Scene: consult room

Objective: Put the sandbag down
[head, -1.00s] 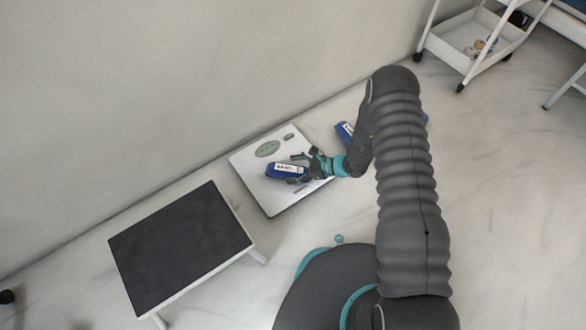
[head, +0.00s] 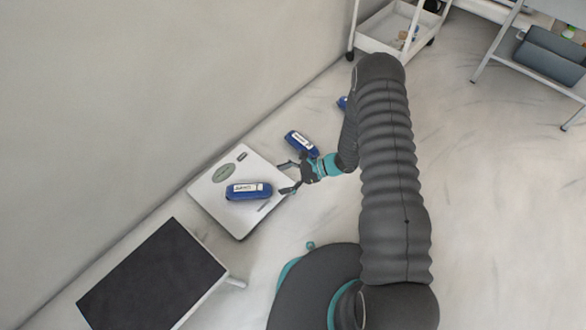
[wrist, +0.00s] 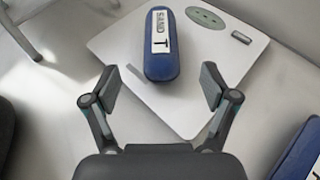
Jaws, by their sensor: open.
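A blue sandbag (head: 248,190) with a white label lies on the white scale (head: 217,213). In the wrist view the sandbag (wrist: 161,45) lies ahead of my gripper (wrist: 159,88), on the scale plate (wrist: 115,48). My gripper (head: 289,177) is open and empty, with its fingers spread at the right edge of the scale, apart from the sandbag. A second blue sandbag (head: 300,144) lies on the floor beyond the gripper; part of it shows at the lower right of the wrist view (wrist: 300,150).
A further blue object (head: 342,102) shows partly behind my arm. A black-topped step stool (head: 155,280) stands left of the scale, near the wall. A white trolley (head: 385,30) stands at the back. The floor at right (head: 490,200) is clear.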

